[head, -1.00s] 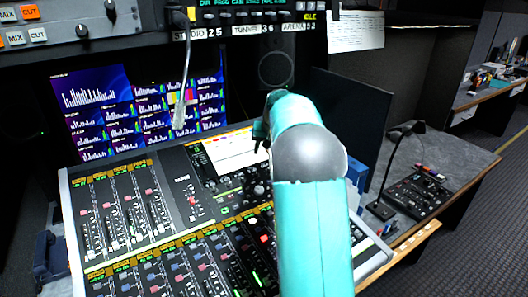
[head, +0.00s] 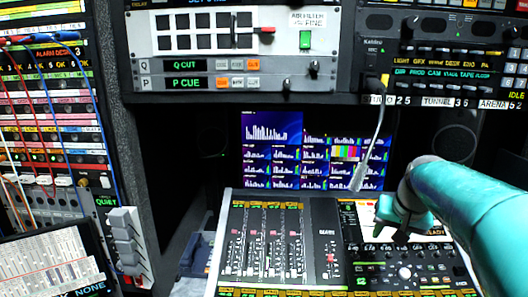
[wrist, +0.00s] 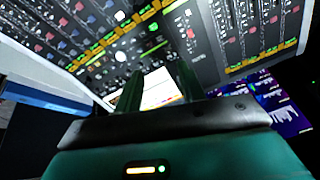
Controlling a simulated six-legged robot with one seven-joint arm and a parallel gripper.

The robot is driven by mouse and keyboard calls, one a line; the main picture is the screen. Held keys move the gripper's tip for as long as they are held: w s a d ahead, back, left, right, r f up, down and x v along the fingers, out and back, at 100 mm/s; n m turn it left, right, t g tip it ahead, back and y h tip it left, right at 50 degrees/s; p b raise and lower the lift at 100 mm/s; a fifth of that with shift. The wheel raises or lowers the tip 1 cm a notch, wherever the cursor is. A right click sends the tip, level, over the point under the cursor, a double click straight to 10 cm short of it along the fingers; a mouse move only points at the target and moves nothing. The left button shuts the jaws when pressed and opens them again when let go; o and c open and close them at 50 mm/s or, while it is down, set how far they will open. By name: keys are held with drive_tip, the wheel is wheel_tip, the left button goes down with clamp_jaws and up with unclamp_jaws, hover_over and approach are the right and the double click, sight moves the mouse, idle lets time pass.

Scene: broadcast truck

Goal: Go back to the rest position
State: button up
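My gripper (wrist: 158,80) shows in the wrist view as two dark green fingers standing apart, with nothing seen between them but the desk beyond. In the head view my gripper (head: 402,226) hangs at the end of my teal arm, on the right, in front of the mixing desk (head: 321,240). The arm reaches in from the lower right corner. The fingertips are small and dark there. The desk also shows in the wrist view (wrist: 208,38), with a bright white sheet or screen behind the fingers. I cannot tell how far the fingers are from it.
A patch rack (head: 50,110) with red and blue cables stands at the left. Monitor screens (head: 272,160) stand behind the desk.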

drive_tip(key=s+a+f+n, duration=0.2)
drive_tip(key=s+a, duration=0.5)
drive_tip(key=s, duration=0.4)
drive_tip(key=s+a+f+n, duration=0.2)
drive_tip(key=s+a, duration=0.4)
drive_tip(key=s, duration=0.5)
drive_tip(key=shift+s+a+f+t, duration=0.25)
drive_tip(key=shift+a+f+t, duration=0.15)
drive_tip(key=shift+d, duration=0.1)
